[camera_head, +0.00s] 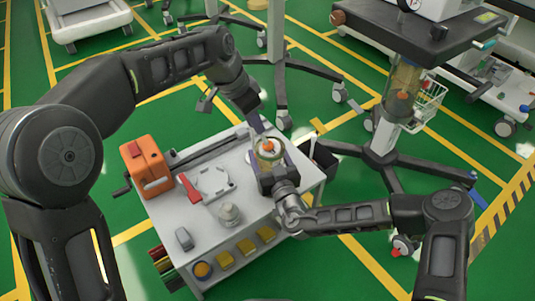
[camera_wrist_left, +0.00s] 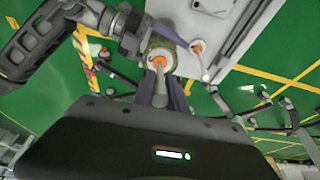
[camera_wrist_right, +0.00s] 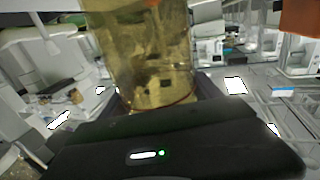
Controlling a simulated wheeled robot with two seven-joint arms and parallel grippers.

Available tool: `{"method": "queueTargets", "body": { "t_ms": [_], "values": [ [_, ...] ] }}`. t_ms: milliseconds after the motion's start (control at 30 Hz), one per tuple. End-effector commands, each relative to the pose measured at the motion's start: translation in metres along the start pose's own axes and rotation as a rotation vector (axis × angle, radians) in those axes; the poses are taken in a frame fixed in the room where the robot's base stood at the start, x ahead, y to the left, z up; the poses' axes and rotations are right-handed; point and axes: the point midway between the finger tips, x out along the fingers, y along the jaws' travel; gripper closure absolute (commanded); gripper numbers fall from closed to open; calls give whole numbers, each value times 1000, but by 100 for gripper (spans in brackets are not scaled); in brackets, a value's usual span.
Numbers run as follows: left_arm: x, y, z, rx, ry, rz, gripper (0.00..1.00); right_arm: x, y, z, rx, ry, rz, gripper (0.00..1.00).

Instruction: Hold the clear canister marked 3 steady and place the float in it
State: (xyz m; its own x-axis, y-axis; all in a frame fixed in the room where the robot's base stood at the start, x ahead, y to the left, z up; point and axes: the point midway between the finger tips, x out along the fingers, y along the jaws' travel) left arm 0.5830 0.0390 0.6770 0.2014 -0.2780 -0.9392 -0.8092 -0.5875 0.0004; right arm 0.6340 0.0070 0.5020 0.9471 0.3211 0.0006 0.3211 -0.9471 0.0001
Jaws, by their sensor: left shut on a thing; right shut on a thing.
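The clear, yellowish canister (camera_head: 265,160) stands upright near the right end of the white cart top. Its number cannot be read. My right gripper (camera_head: 272,172) is shut around it; the canister (camera_wrist_right: 145,50) fills the upper middle of the right wrist view. The orange float (camera_head: 269,146) shows at the canister's mouth. My left gripper (camera_head: 257,124) is above the mouth, its fingers pointing down. In the left wrist view, its fingertips (camera_wrist_left: 161,82) close on the float (camera_wrist_left: 160,62), seen against the canister's round opening. How deep the float sits cannot be told.
The white cart top (camera_head: 240,205) holds an orange box with a crank (camera_head: 146,166), a red-handled piece (camera_head: 189,188) and a small pale knob (camera_head: 229,213). A wheeled stand (camera_head: 383,155) with another clear canister (camera_head: 404,78) is at right.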

Motion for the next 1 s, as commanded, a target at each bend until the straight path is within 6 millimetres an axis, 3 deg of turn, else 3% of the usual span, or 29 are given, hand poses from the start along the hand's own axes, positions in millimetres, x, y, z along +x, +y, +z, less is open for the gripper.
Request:
{"method": "queueTargets", "body": {
  "t_ms": [300, 600, 633, 933, 1000],
  "values": [
    [19, 0, 7, -1, -1, 0, 100, 0, 0, 0, 0, 0, 1, 84],
    [21, 0, 8, 0, 0, -1, 100, 0, 0, 0, 0, 0, 1, 84],
    [21, 0, 8, 0, 0, -1, 82, 0, 0, 0, 0, 0, 1, 84],
    [21, 0, 8, 0, 0, -1, 58, 0, 0, 0, 0, 0, 1, 84],
    [21, 0, 8, 0, 0, -1, 58, 0, 0, 0, 0, 0, 1, 84]
  ]
}}
